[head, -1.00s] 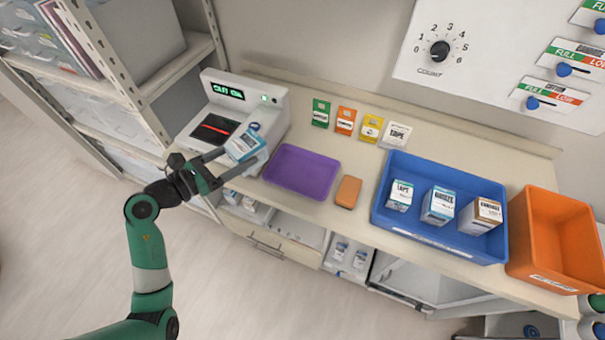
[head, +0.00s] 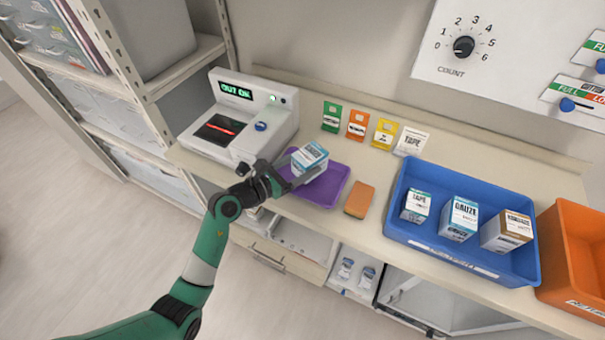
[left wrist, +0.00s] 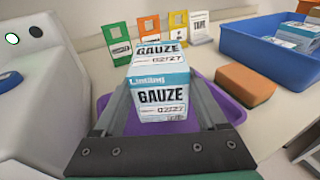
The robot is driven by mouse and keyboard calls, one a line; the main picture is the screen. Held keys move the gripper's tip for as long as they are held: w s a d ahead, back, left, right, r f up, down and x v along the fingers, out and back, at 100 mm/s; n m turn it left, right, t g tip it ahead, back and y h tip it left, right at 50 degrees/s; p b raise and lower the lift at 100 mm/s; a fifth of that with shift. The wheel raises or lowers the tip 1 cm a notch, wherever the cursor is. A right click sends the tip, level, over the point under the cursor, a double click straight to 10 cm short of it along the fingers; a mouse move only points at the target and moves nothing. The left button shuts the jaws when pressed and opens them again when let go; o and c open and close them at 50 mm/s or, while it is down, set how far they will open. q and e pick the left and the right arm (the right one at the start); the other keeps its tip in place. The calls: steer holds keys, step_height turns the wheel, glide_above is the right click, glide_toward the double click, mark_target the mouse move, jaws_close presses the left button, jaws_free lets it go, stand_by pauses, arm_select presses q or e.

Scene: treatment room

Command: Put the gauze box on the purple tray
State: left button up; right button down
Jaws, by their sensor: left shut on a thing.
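The white and blue gauze box (head: 309,157) is between the fingers of my left gripper (head: 300,172), which is shut on it. In the left wrist view the box (left wrist: 160,88) shows its "GAUZE" label, with a finger on each side. The purple tray (head: 327,192) lies on the counter under and around the box in the head view. Its rim also shows behind the fingers in the left wrist view (left wrist: 233,110). The box looks held above the tray; the exact gap cannot be told. My right gripper is not in view.
The scanner (head: 240,120) stands left of the tray. An orange-brown block (head: 359,200) lies right of it. A blue bin (head: 397,228) holds several boxes, with an orange bin (head: 568,240) beyond. Coloured cards (head: 357,125) and a tape card (head: 411,141) stand behind.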

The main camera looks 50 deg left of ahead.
mark_target(298, 175)
arm_select(q)
step_height(298, 175, down, 4)
steer(key=shift+r+b, duration=0.25)
steer(key=shift+b, duration=0.8)
steer(key=shift+r, duration=0.2)
steer(key=shift+f, duration=0.15)
steer(key=o, duration=1.5)
